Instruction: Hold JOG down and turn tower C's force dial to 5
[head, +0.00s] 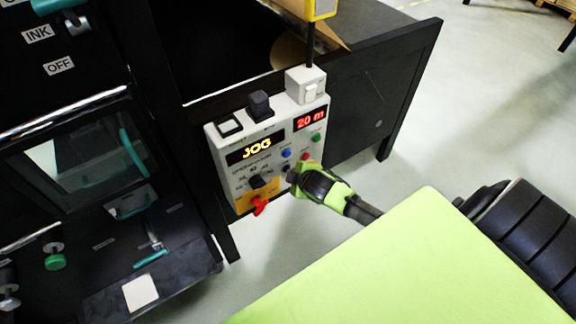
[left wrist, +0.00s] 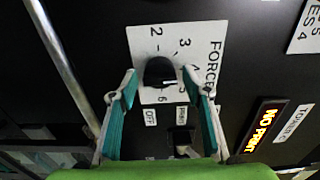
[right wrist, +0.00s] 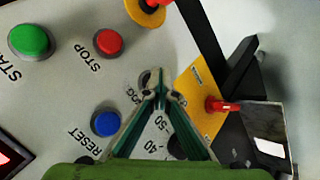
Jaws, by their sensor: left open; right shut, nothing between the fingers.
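The black force dial (left wrist: 160,72) sits on a white FORCE plate (left wrist: 150,40) in the left wrist view. A sign beside it reads TOWER C (left wrist: 290,125). My left gripper (left wrist: 165,92) is open, its fingers on either side of the dial; contact cannot be told. The dial's exact setting is unclear, and part of its scale is hidden. My right gripper (right wrist: 160,92) is shut and empty, its tips at the JOG button (right wrist: 145,78), which they partly cover. In the head view my right gripper (head: 292,177) is at the control panel (head: 222,150), whose display (head: 257,147) reads JOG.
Blue RESET (right wrist: 106,123), red STOP (right wrist: 109,42) and green START (right wrist: 31,41) buttons are near the right fingers. A red switch (head: 259,206) is low on the panel. A lit sign (left wrist: 266,127) reads NO PRINT.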

